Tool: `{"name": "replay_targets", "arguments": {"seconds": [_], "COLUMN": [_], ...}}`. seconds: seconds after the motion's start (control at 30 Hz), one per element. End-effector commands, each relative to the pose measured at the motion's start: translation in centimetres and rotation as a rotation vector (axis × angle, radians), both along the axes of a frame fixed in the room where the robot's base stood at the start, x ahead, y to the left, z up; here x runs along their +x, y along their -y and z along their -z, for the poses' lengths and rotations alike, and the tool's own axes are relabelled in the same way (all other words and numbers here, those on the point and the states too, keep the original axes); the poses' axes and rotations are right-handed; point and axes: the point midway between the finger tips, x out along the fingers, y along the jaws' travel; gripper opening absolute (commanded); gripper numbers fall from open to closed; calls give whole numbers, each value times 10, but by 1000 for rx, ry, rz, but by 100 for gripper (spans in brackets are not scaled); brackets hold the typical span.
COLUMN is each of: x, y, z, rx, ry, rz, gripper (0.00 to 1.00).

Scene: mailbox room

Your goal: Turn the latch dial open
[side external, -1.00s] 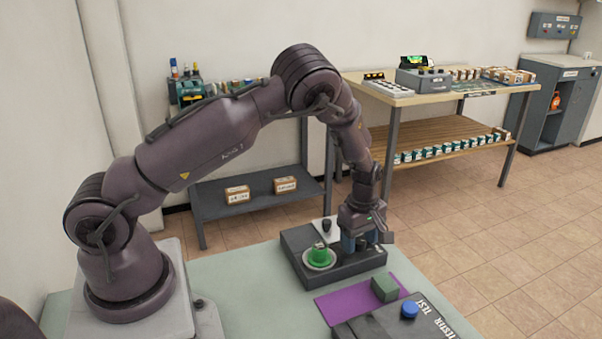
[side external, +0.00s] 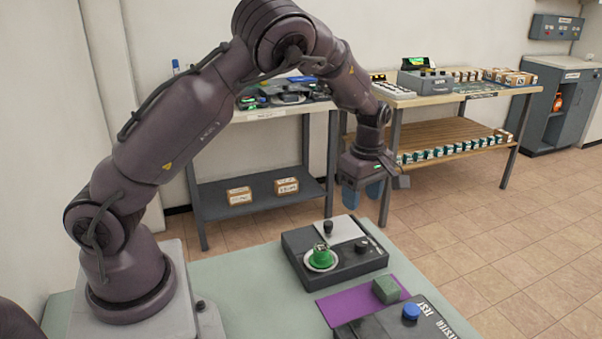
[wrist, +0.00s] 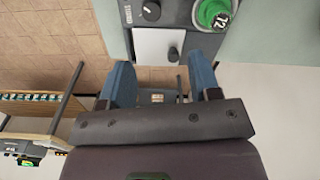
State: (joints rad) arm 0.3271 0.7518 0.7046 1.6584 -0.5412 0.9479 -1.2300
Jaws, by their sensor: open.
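A dark panel box (side external: 296,243) lies on the pale green table. On it are a green round part on a white disc (side external: 320,258), a black knob on a light plate (side external: 328,227) and another dark knob (side external: 361,245). I cannot tell for sure which of these is the latch dial. In the wrist view the green part (wrist: 212,13), the light plate (wrist: 150,45) with its knob (wrist: 173,54) and the other knob (wrist: 151,11) show at the top. My gripper (side external: 362,192) is open, empty and raised well above the box, its blue fingers apart.
A purple mat (side external: 345,302) with a green block (side external: 386,290) lies in front of the box. Beside it is a dark tester box with a blue button (side external: 411,312). Shelving stands behind. The table left of the box is clear.

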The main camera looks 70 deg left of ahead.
Motion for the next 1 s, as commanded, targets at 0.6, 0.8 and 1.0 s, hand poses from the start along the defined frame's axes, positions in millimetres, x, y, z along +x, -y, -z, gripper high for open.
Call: {"name": "replay_targets", "arguments": {"seconds": [0.6,0.8,1.0], "x": [-86,-110,-134], "y": [45,57,67], "z": [-49,-72,-94], "rx": [-134,-135,-108], "ry": [3,58,114], "rz": [889,1110,1309], "gripper": [57,57,57]}}
